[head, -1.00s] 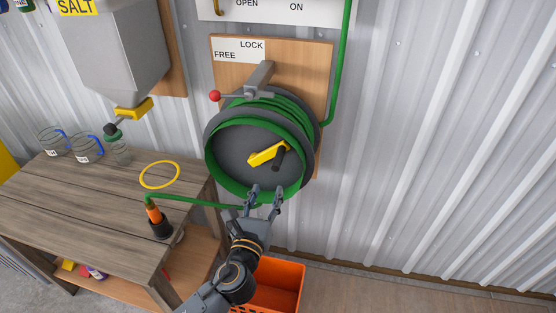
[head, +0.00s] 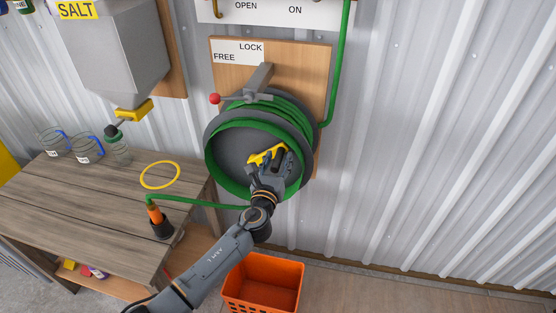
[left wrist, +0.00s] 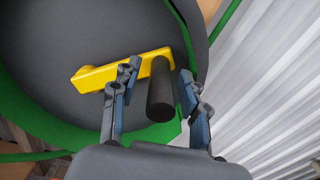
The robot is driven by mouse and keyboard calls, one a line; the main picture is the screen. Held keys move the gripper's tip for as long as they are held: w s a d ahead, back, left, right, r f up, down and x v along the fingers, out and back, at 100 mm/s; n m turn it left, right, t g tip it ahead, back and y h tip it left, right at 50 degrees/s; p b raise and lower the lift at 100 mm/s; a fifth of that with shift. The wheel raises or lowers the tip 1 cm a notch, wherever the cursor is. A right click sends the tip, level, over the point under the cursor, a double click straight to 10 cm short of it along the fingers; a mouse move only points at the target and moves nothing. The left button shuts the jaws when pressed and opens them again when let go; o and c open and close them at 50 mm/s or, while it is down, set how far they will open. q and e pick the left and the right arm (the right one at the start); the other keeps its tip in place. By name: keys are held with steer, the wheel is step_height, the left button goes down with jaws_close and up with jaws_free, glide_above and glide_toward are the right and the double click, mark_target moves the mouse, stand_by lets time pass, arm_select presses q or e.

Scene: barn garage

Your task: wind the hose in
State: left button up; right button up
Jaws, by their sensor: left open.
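The hose reel (head: 225,177) is a grey drum with a green rim, fixed to a wooden board on the wall. The green hose (head: 190,202) runs from the reel to the table, where its orange nozzle (head: 154,215) stands in a black holder. The reel's yellow crank (head: 258,158) has a black handle, clear in the left wrist view (left wrist: 160,92). My left gripper (head: 277,160) is open at the crank. In the left wrist view its fingers (left wrist: 155,82) stand on either side of the black handle. The red-knobbed lever (head: 215,98) points left, by the FREE label. My right gripper is out of view.
A wooden table (head: 75,190) stands at left with a yellow ring (head: 160,174) and several jars. A grey salt dispenser (head: 115,55) hangs above it. An orange basket (head: 262,284) sits on the floor below the reel. The right side is clear beside the corrugated wall.

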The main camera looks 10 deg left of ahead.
arm_select(q)
jaws_close()
steer(key=shift+f, duration=0.15)
step_height(320, 180, down, 7)
steer(key=d+m+b, duration=0.1)
steer(key=d+m, duration=0.1)
steer(key=m, duration=0.6)
steer(key=shift+d+f, duration=0.2)
steer(key=shift+d, duration=0.1)
steer(key=shift+s, duration=0.1)
stand_by(0.4)
